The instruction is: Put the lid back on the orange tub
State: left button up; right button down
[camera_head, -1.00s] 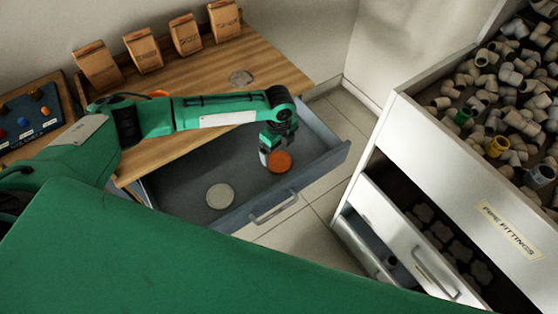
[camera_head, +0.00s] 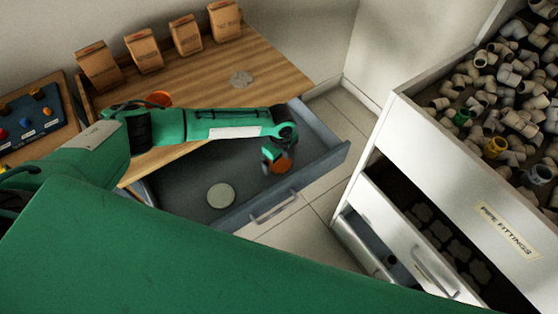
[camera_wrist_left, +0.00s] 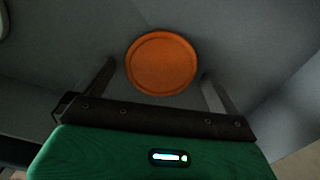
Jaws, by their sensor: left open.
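A round orange lid (camera_head: 284,166) lies in the open drawer (camera_head: 325,157), partly covered by my left gripper (camera_head: 277,159). In the left wrist view the whole orange lid (camera_wrist_left: 161,63) shows as a flat disc with a raised rim. The fingers of my left gripper (camera_wrist_left: 159,70) are apart, one on each side of the lid, with nothing between them that I can see held. The orange tub (camera_head: 159,98) stands on the wooden worktop at the left, partly hidden behind my left arm. My right gripper is not in view.
A pale disc (camera_head: 221,195) lies in the drawer to the left, another greyish one (camera_head: 241,78) on the worktop (camera_head: 200,82). Several paper bags (camera_head: 143,50) line the back. A white cabinet (camera_head: 440,165) of pipe fittings stands right of the drawer.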

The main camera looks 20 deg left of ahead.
aim_at(280, 162)
pick_arm(q)
jog(key=shift+c, duration=0.9)
jog(key=c, duration=0.8)
jog(key=shift+o, duration=0.2)
jog(key=shift+r, duration=0.7)
notch_tip(280, 162, up, 19)
jog(key=shift+f+b, duration=0.15)
jog(key=shift+b, duration=0.25)
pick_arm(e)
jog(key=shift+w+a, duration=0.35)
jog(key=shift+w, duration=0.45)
